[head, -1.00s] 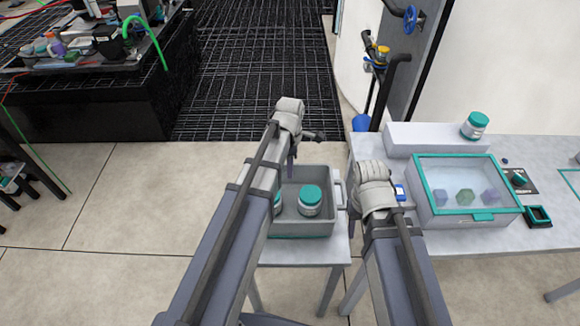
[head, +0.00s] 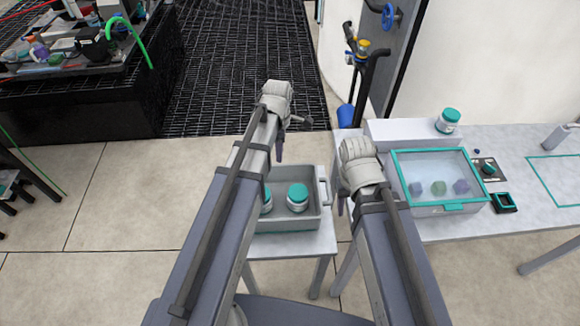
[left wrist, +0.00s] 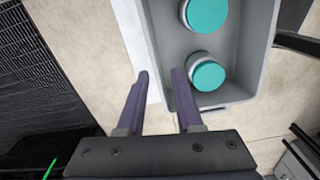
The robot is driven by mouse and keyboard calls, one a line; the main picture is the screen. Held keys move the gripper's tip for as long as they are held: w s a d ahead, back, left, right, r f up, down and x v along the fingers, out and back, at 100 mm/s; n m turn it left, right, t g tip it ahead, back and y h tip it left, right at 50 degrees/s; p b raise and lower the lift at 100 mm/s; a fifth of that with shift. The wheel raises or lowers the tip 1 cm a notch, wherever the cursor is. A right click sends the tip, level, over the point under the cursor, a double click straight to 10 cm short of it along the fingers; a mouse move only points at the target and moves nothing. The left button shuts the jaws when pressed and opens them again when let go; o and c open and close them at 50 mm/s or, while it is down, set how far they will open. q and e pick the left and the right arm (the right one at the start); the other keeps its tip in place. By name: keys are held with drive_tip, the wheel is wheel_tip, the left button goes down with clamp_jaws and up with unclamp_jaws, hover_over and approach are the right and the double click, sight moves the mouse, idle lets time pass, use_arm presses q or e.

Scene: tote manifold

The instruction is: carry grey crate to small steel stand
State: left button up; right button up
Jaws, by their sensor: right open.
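The grey crate (head: 313,212) stands upright on a small pale stand (head: 300,245), which looks like the small steel stand. The crate holds white jars with teal lids (head: 297,198), and its right handle (head: 324,187) is visible. My left arm hides its left side. My left gripper (head: 290,136) is open and empty near the crate's far left edge.
A long pale bench (head: 530,215) stands to the right, with a teal-framed clear-lidded box (head: 440,208) and a jar (head: 448,120) on a raised block (head: 405,132). A dark cluttered bench (head: 80,105) is at the far left. Open floor (head: 130,200) lies left of the stand.

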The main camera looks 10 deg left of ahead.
use_arm(q)
drive_tip(key=s+d+m, duration=0.5)
drive_tip(key=s+m, duration=0.2)
drive_tip(key=m, duration=0.4)
drive_tip(key=s+d+m+y, duration=0.1)
drive_tip(key=s+d+m, duration=0.5)
drive_tip(key=m, duration=0.6)
drive_tip(key=shift+s+d+m, duration=0.15)
drive_tip(key=shift+s+m, duration=0.15)
drive_tip(key=shift+s, duration=0.9)
drive_tip(key=shift+r, duration=0.1)
